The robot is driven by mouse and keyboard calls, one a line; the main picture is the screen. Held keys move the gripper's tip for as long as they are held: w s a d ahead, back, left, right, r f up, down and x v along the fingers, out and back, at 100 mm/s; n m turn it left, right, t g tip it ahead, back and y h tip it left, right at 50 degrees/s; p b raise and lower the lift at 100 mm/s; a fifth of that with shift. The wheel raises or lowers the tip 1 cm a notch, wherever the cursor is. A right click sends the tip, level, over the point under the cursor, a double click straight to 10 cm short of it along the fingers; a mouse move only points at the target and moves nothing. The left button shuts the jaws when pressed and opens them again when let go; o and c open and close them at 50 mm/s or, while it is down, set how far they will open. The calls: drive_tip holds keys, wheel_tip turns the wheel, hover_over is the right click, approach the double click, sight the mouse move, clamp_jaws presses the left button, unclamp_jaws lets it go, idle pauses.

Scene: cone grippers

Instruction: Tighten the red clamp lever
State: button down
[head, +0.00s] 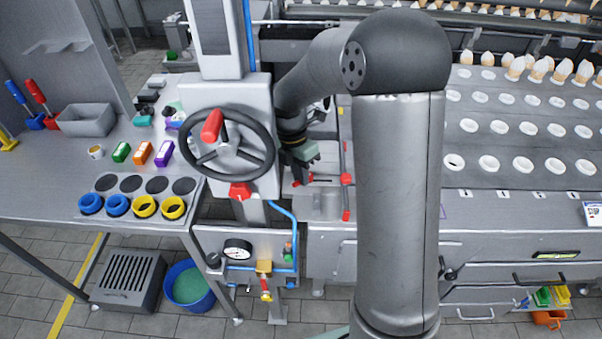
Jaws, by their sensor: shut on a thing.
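My gripper (299,172) points down beside the column with the black handwheel, its dark fingers partly in shadow. It is shut at the left end of a thin red lever (325,180), which I take to be the red clamp lever. The lever runs right to a red fitting (346,179) on an upright rod above a grey block (318,204). The exact contact between the fingers and the lever is too small to see. Another red part (240,191) sits on the column below the handwheel.
The black handwheel (268,160) with a red handle (212,125) stands close left of my gripper. A blue hose (283,211) and gauge panel (262,272) lie below. The conveyor with white holders (489,163) is right, beyond my arm. A side table (60,188) is left.

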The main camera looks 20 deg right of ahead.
drive_tip(key=m, duration=0.2)
drive_tip(key=w+m, duration=0.1)
drive_tip(key=m, duration=0.1)
drive_tip(key=shift+y, duration=0.4)
drive_tip(key=shift+w+d+m+y, duration=0.1)
drive_tip(key=shift+w+m+y, duration=0.2)
drive_tip(key=shift+m, duration=1)
drive_tip(key=shift+w+m+y, duration=0.2)
drive_tip(key=shift+w+m, duration=0.15)
drive_tip(key=shift+m, duration=0.95)
drive_tip(key=c, duration=1.5)
unclamp_jaws()
drive_tip(key=shift+o, duration=0.2)
drive_tip(key=w+r+b, duration=0.1)
drive_tip(key=w+r, duration=0.2)
drive_tip(key=r, duration=1.4)
drive_tip(key=shift+d+b, duration=0.3)
drive_tip(key=shift+d, duration=0.15)
drive_tip(key=shift+w, duration=0.1)
